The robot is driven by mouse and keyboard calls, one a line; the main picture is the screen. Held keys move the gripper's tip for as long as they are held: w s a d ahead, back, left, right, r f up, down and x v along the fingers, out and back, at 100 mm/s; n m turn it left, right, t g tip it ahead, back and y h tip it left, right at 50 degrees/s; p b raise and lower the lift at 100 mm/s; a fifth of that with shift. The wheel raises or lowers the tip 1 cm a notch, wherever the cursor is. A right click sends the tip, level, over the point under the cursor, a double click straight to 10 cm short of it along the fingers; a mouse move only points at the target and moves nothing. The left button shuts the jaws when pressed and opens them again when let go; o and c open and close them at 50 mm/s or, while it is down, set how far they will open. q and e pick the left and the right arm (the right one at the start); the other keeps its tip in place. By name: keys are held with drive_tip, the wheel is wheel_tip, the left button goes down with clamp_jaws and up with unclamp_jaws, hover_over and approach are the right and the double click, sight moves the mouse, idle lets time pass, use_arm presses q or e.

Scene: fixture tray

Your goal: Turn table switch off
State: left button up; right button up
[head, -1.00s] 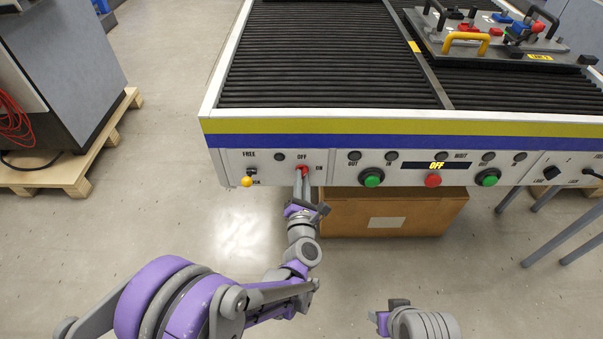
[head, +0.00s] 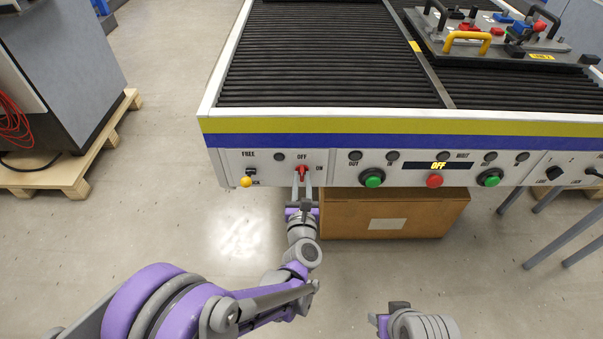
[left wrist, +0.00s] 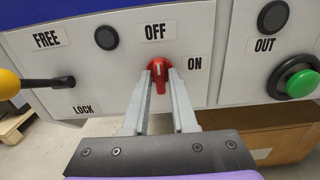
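The red table switch (head: 302,172) is on the front panel at the left, between the OFF label above it and the ON label to its right. In the left wrist view the switch (left wrist: 158,72) stands upright, its white mark pointing up toward OFF. My left gripper (head: 302,186) is in front of it, with one finger on either side of the handle. In the left wrist view the fingers (left wrist: 161,80) are spread, with small gaps beside the handle. My right gripper (head: 390,312) is low in the head view, away from the panel; its fingers cannot be made out.
A yellow-knobbed FREE/LOCK lever (head: 246,181) is left of the switch. Green buttons (head: 373,179) and a red button (head: 435,180) are to the right, below a display reading OFF (head: 438,166). A brown box (head: 345,215) is under the table.

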use_arm(q)
drive_tip(key=shift+o, duration=0.9)
drive_tip(key=shift+s, duration=0.1)
drive_tip(key=s, duration=0.4)
drive_tip(key=shift+s, duration=0.4)
